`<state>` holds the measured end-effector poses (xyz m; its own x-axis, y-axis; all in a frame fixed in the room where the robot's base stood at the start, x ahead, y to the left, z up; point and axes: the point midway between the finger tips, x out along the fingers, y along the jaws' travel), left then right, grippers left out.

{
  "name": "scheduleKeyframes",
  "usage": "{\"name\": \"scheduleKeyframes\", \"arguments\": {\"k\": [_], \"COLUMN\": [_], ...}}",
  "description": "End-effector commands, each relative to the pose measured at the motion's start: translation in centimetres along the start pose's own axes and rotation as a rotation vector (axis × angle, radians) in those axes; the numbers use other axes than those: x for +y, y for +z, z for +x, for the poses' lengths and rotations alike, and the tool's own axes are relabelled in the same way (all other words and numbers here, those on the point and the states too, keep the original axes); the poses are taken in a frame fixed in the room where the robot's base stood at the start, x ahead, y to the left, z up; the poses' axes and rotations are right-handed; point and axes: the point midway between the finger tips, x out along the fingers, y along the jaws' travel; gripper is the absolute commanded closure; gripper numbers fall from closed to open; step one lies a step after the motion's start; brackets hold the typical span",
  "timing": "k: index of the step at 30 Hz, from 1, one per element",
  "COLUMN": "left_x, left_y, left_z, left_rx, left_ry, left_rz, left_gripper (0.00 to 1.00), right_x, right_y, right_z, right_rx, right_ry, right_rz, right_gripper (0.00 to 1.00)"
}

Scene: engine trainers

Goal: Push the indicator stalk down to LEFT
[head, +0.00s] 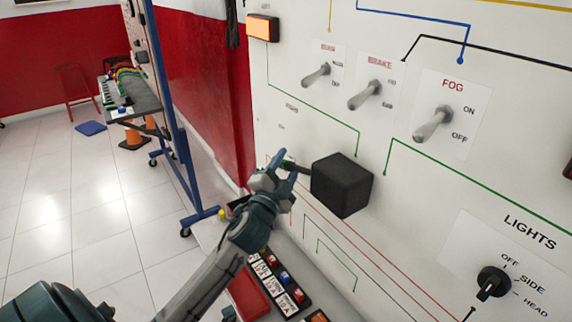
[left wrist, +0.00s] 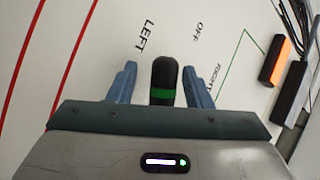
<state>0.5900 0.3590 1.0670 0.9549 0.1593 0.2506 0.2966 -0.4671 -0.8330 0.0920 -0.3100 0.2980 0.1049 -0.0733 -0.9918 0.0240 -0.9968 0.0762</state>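The indicator stalk (head: 297,167) is a short dark lever sticking out to the left from a black box (head: 342,185) on the white panel. In the left wrist view the stalk (left wrist: 163,75) is black with a green band and lies between my left gripper's (left wrist: 160,85) two blue fingers, with a gap on each side. My left gripper (head: 277,168) is open around the stalk's outer end in the head view. LEFT and OFF labels show on the panel beyond the stalk in the wrist view. My right gripper is not in view.
Toggle switches, including the FOG switch (head: 434,123), stand out above the box. The LIGHTS knob (head: 492,283) is at lower right. An orange lamp (head: 263,27) is at upper left. A fuse row (head: 280,282) and a red block (head: 249,294) lie below the arm.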

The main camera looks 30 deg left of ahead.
Motion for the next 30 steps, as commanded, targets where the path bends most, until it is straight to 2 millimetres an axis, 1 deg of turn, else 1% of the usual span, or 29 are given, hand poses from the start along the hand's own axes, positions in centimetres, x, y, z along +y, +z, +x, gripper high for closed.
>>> {"name": "scheduleKeyframes", "arguments": {"k": [6, 10, 14, 18, 21, 27, 30], "left_x": [-0.1, 0.0, 0.3, 0.4, 0.4, 0.1, 0.1], "left_y": [-0.1, 0.0, 0.1, 0.2, 0.2, 0.1, 0.0], "left_z": [0.0, -0.8, -3.0, -6.2, -8.2, -10.1, -10.6], "left_rx": [0.002, 0.003, 0.003, 0.003, 0.003, 0.001, 0.001], "left_ry": [-0.002, -0.002, 0.000, 0.001, 0.001, 0.000, -0.001], "left_rz": [0.002, 0.002, 0.005, 0.004, 0.003, 0.002, 0.001], "left_gripper": [0.55, 0.55, 0.55, 0.55, 0.55, 0.55, 0.55], "right_x": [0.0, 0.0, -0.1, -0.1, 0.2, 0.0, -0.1], "right_y": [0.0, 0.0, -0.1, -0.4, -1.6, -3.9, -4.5], "right_z": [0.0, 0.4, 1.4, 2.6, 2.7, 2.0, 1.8], "right_rx": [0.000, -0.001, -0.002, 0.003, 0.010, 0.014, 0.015], "right_ry": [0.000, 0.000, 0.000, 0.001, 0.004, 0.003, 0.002], "right_rz": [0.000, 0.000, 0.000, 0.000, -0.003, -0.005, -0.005], "right_gripper": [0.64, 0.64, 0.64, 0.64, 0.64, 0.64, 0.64]}}
